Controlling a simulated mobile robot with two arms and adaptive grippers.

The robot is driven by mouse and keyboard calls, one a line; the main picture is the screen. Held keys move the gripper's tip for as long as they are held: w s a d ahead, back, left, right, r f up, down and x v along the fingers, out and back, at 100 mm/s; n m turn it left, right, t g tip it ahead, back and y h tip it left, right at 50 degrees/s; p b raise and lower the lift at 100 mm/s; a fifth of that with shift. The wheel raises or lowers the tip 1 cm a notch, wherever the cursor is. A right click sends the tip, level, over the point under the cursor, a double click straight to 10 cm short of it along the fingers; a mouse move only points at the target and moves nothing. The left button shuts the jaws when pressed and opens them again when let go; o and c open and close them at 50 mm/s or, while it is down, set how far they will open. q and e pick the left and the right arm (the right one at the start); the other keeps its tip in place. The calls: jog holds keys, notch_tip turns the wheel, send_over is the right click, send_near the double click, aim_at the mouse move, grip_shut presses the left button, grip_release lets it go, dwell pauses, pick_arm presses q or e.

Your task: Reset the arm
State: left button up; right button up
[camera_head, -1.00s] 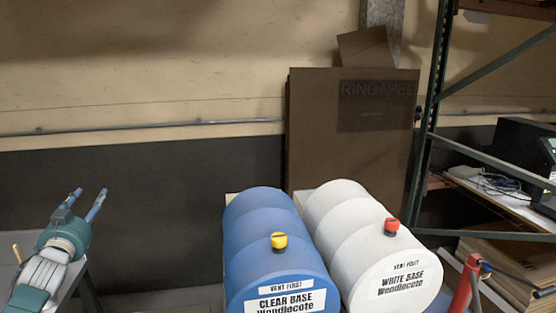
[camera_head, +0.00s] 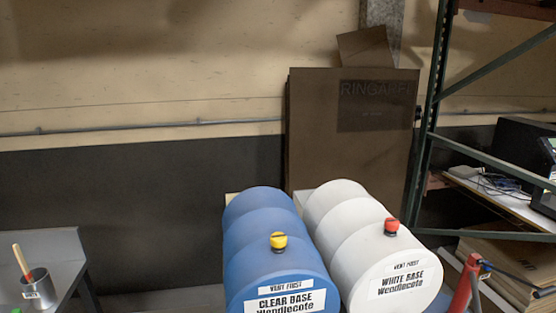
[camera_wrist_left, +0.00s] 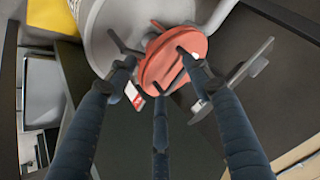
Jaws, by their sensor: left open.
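My left gripper (camera_wrist_left: 157,76) shows in the left wrist view, with its three dark fingers spread open and nothing held between them. Past the fingertips is a round red part (camera_wrist_left: 172,62), next to a pale grey rounded body (camera_wrist_left: 112,28). I cannot tell how far the fingertips are from the red part. In the head view neither of my grippers shows.
A blue drum (camera_head: 265,240) with a yellow cap and a white drum (camera_head: 360,235) with a red cap lie side by side. A metal can (camera_head: 38,288) with a wooden stick stands on a grey table (camera_head: 55,246) at left. A green rack (camera_head: 428,130) stands at right.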

pick_arm(q)
jog(key=s+d+f+g+b, duration=0.1)
jog(key=s+d+f, duration=0.4)
jog(key=s, duration=0.8)
jog(key=s+d+f+g+h+b, duration=0.1)
jog(key=s+d+f+g, duration=0.2)
jog(key=s, duration=1.1)
jog(key=s+d+f+g+b, duration=0.1)
jog(key=s+d+f+g, duration=0.2)
jog(key=s+d+f, duration=0.4)
jog(key=shift+s+d+f+n+h, duration=0.35)
jog(key=shift+s+f, duration=2.15)
jog(key=shift+s, duration=0.85)
jog(key=shift+d, duration=0.1)
